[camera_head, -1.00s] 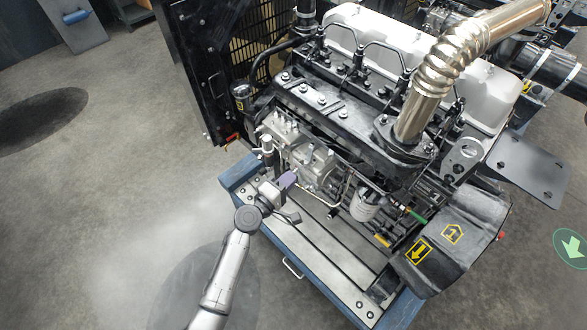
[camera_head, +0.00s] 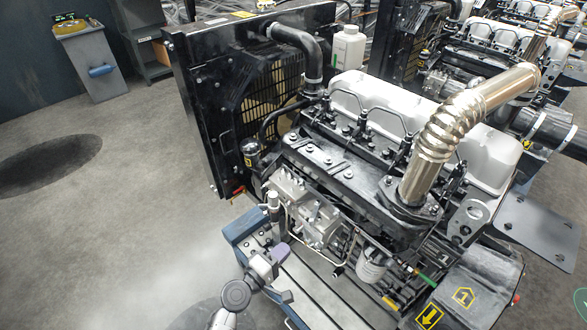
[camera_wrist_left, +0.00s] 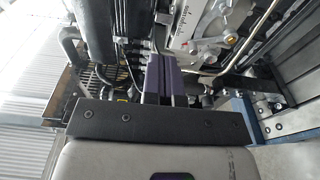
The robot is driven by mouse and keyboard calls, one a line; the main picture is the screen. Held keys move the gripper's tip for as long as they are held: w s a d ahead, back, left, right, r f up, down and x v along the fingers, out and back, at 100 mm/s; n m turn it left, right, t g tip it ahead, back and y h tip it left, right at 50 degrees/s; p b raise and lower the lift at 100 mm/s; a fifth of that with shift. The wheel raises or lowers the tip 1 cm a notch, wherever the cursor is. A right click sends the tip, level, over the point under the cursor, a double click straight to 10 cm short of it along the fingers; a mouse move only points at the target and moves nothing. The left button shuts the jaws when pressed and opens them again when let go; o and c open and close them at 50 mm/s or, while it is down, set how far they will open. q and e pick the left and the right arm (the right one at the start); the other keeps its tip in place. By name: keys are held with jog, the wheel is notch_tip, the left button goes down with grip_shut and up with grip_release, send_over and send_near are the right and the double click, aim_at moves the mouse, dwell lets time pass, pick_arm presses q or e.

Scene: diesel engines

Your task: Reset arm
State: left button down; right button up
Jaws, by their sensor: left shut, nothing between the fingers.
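My left gripper (camera_head: 279,252) is at the lower middle of the head view, in front of the diesel engine (camera_head: 365,165). Its purple fingers are shut with nothing between them. The fingers also show in the left wrist view (camera_wrist_left: 163,78), pointing at the engine's side. They look close to the silver pump part (camera_head: 300,208), but I cannot tell the exact gap. My left arm (camera_head: 232,300) comes in from the bottom edge. My right gripper is not in view.
The engine stands on a blue-edged base (camera_head: 240,226). A black radiator (camera_head: 220,90) stands at its far left end. A white bottle (camera_head: 346,48) is behind it. A control stand (camera_head: 88,62) is at the far left. The grey floor (camera_head: 140,220) on the left is clear.

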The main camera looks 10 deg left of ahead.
pick_arm(q)
jog(key=s+d+m+g+h, duration=0.1)
jog(key=s+d+m+g, duration=0.2)
jog(key=s+m+g, duration=0.5)
jog(key=s+a+r+m+y, duration=0.2)
jog(key=s+a+m+y, duration=0.3)
jog(key=s+a+y, duration=0.75)
jog(key=s+a+f+g+h+p, duration=0.1)
jog(key=s+a+f+g, duration=0.15)
jog(key=s, duration=0.45)
jog(key=s+a+f+g, duration=0.1)
jog(key=s+a+f, duration=0.15)
jog(key=s, duration=0.45)
notch_tip(320, 180, up, 27)
jog(key=p, duration=2.8)
jog(key=shift+d, duration=0.35)
